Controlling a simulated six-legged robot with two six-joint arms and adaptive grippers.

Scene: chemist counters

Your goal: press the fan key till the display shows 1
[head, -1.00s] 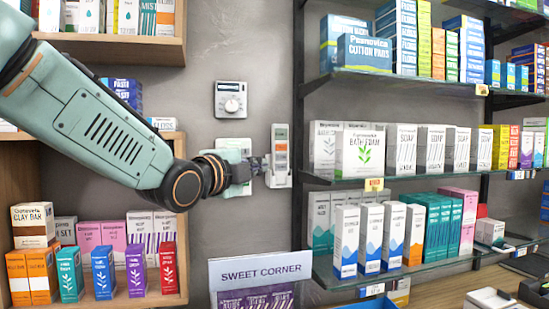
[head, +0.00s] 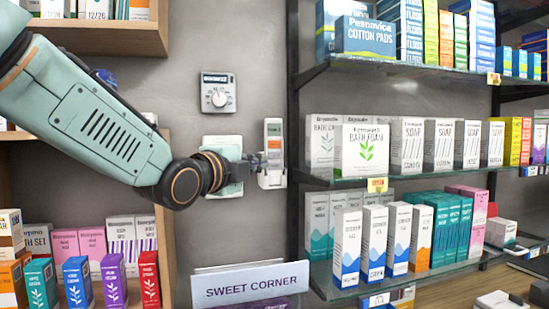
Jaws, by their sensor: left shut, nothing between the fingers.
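A white wall handset (head: 273,143) with an orange-marked front sits in a holder on the grey wall, left of the glass shelves. My left gripper (head: 259,162) is shut and empty, at the handset's lower left edge. I cannot tell whether its tips touch it. A wall unit with a round dial and a small dark display (head: 217,92) hangs above and to the left. A pale wall plate (head: 223,142) is partly hidden behind my left gripper. The fan key and any digit on a display are too small to make out. My right gripper is out of view.
Glass shelves (head: 420,179) full of boxes stand to the right. A wooden shelf unit (head: 166,235) with small boxes is at the left. A "SWEET CORNER" sign (head: 257,287) stands below. The wall between sign and plate is bare.

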